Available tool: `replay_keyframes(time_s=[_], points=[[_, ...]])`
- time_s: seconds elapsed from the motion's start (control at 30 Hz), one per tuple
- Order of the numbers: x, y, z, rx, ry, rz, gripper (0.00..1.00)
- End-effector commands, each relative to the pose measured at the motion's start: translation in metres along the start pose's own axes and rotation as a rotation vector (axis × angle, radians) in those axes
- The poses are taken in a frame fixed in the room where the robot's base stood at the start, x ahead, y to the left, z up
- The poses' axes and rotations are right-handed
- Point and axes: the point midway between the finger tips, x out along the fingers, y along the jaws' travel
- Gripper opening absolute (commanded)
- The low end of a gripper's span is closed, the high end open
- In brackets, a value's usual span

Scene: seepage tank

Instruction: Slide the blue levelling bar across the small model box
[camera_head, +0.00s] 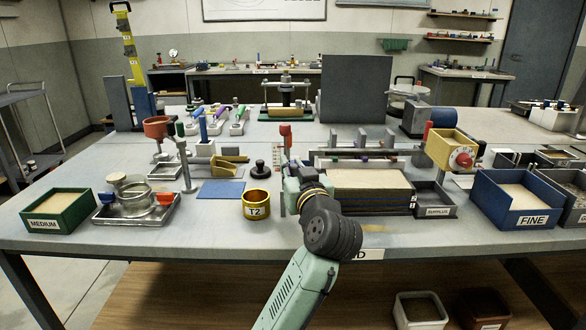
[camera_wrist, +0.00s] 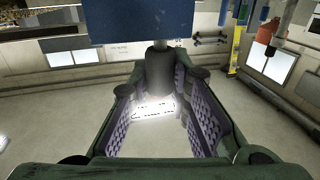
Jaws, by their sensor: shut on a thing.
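My gripper (camera_head: 296,182) is at the left end of the small model box (camera_head: 368,196), which is layered and has a flat sandy top (camera_head: 366,179). In the wrist view, my gripper (camera_wrist: 160,100) is shut on a dark round handle (camera_wrist: 160,70). The handle joins a blue flat piece above it, which looks like the blue levelling bar (camera_wrist: 130,22). In the head view I cannot make out the bar; my gripper and arm hide that spot. Whether the bar touches the sand does not show.
A grey surplus tray (camera_head: 436,211) adjoins the box on the right, with a blue FINE crate (camera_head: 530,222) beyond it. A gold T2 cup (camera_head: 256,207) stands close left of my arm. A grey rail (camera_head: 390,152) and a yellow dial box (camera_head: 440,150) stand behind.

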Motion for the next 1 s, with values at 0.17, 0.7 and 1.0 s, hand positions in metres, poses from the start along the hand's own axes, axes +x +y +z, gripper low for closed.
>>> replay_keyframes(time_s=[0.17, 0.7, 1.0], points=[[0.0, 0.0, 0.0, 0.0, 0.0, 0.0, 0.01], [0.0, 0.0, 0.0, 0.0, 0.0, 0.0, 0.0], [-0.007, 0.025, 0.0, 0.0, -0.001, 0.006, 0.0]])
